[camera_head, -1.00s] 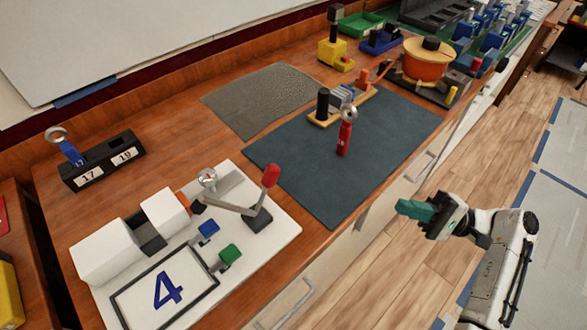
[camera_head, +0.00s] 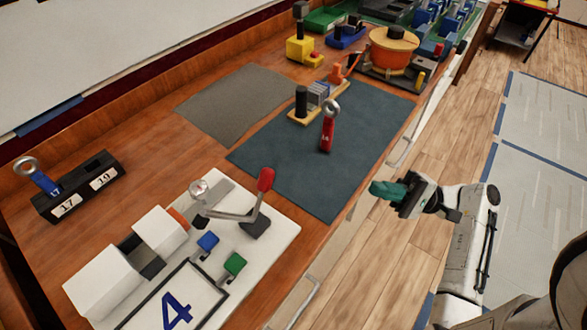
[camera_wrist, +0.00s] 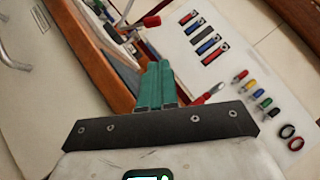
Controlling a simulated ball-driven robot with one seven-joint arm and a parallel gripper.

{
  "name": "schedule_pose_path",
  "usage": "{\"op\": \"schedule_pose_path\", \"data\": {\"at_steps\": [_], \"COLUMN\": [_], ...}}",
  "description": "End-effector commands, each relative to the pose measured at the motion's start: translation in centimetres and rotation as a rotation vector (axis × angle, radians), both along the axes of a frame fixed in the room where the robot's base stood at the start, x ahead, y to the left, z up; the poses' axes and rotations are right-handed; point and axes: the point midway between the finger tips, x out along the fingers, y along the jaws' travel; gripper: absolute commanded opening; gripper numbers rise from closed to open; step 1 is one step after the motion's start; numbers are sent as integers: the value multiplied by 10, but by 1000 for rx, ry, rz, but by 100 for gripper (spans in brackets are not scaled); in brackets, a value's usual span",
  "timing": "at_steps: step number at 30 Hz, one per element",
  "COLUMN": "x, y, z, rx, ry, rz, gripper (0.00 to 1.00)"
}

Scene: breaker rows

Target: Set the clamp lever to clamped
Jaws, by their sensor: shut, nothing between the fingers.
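The clamp lever (camera_head: 258,195) is a grey arm with a red grip, on a white board (camera_head: 285,228) at the front left of the bench. Its red grip stands up at the right end, by a dark block. A lever with a red grip also shows at the top of the wrist view (camera_wrist: 151,21), but I cannot tell if it is the same one. My gripper (camera_head: 380,189) has green fingers and is off the bench's front edge, right of the lever and apart from it. In the wrist view its fingers (camera_wrist: 157,72) are together and empty.
The board also bears white blocks (camera_head: 103,279), a blue block (camera_head: 207,241) and a green block (camera_head: 235,264). A red tagged piece (camera_head: 327,133) stands on the dark mat (camera_head: 300,180). A black holder (camera_head: 78,187) is at left.

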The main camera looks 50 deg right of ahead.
Motion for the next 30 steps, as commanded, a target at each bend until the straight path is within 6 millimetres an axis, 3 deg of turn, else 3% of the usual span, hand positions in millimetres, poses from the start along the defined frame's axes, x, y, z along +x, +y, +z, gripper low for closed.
{"op": "schedule_pose_path", "data": {"at_steps": [7, 30], "x": [18, 122], "y": [17, 107], "z": [15, 64], "rx": [1, -1], "ry": [0, -1], "rz": [1, 3], "gripper": [0, 0]}}
